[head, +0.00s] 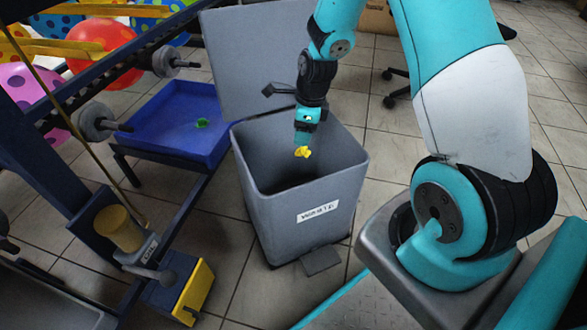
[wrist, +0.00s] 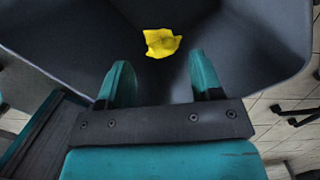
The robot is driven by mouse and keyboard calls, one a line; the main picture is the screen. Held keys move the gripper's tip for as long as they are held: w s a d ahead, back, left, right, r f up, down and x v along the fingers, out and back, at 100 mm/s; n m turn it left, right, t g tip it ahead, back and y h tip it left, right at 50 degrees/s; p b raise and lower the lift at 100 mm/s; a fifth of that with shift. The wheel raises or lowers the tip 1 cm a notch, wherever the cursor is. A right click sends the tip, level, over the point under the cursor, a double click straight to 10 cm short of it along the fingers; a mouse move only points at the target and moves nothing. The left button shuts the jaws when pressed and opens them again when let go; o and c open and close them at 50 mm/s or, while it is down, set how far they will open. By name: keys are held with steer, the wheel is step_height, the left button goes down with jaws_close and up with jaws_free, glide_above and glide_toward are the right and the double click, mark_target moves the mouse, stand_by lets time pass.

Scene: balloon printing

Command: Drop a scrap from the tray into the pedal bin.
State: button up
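The grey pedal bin (head: 305,220) stands with its lid (head: 262,60) raised. My gripper (head: 303,142) points down over the bin's mouth. In the wrist view my gripper (wrist: 160,70) has its two teal fingers spread, with nothing between them. A crumpled yellow scrap (head: 302,152) is just below the fingertips, over the dark inside of the bin. In the wrist view the yellow scrap (wrist: 162,43) is beyond the fingertips, apart from both. The blue tray (head: 165,140) is left of the bin, with a small green scrap (head: 202,123) in it.
A dark blue frame with rollers (head: 97,123) and patterned balloons (head: 100,45) stands at the left. A yellow block (head: 195,290) is low on it. The bin's pedal (head: 321,260) sticks out at its front. Tiled floor shows around the bin.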

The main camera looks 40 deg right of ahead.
step_height(320, 180, up, 17)
steer(key=s+d+p, duration=0.1)
steer(key=d+p, duration=0.1)
steer(key=p, duration=0.6)
steer(key=shift+s+r, duration=0.15)
steer(key=shift+s, duration=0.15)
steer(key=s+a+r+n+y, duration=0.1)
steer(key=s+a+r+n, duration=0.35)
steer(key=a+n, duration=0.4)
steer(key=s+a+r+n+y, duration=0.1)
steer(key=s+a+r+n, duration=0.3)
steer(key=a+n, duration=0.45)
steer(key=s+a+r+n+g, duration=0.1)
steer(key=s+a+r+n, duration=0.25)
steer(key=s+n, duration=0.35)
steer(key=s+a+r+n, duration=0.2)
steer(key=s+a+n, duration=0.25)
steer(key=n, duration=0.45)
step_height(320, 180, up, 35)
steer(key=p, duration=3.4)
steer(key=shift+s+d+y+p, duration=0.3)
steer(key=shift+s+d+y, duration=0.05)
steer(key=shift+d+y, duration=0.05)
